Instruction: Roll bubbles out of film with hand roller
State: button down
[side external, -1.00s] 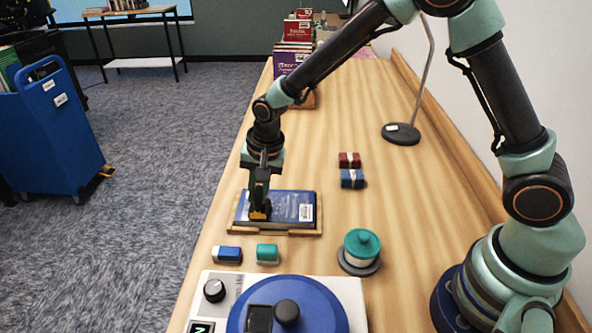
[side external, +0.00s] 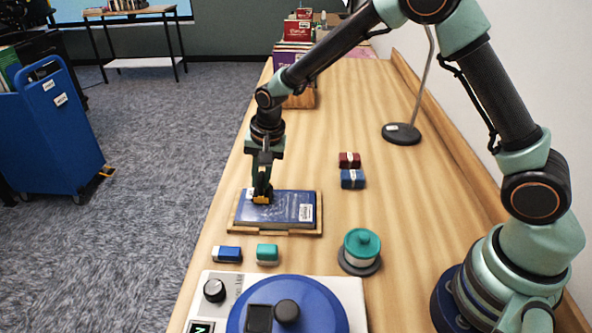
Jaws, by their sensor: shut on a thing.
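A blue book (side external: 290,206) lies flat on a wooden tray (side external: 275,233) on the bench, with a white label at its right side. The film on its cover is too fine to make out, and I cannot see any bubbles. My gripper (side external: 262,190) points down over the left part of the book. It is shut on a small tool with a yellow end, which looks like the hand roller (side external: 261,200). The roller is at the cover, apparently touching it. The fingers hide most of the roller.
Blue and teal blocks (side external: 267,253) lie in front of the tray. A teal-topped round pot (side external: 361,247) stands to the right. Red and blue bundles (side external: 351,178) lie behind it. A white machine with a blue disc (side external: 287,306) fills the near end. A lamp base (side external: 401,134) stands farther back.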

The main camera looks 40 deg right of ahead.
jog(key=shift+w+d, duration=0.15)
jog(key=shift+d, duration=0.2)
jog(key=shift+s+d, duration=0.3)
jog(key=shift+s, duration=0.35)
jog(key=shift+s+a, duration=2.45)
jog(key=shift+a, duration=0.1)
jog(key=shift+w+d, duration=2.5)
jog(key=shift+w+d+r, duration=0.1)
jog(key=shift+w+d, duration=0.05)
jog(key=shift+d, duration=0.05)
jog(key=w+v, duration=0.1)
jog(key=v, duration=0.6)
jog(key=shift+w+a+r, duration=0.2)
jog(key=shift+r, duration=0.35)
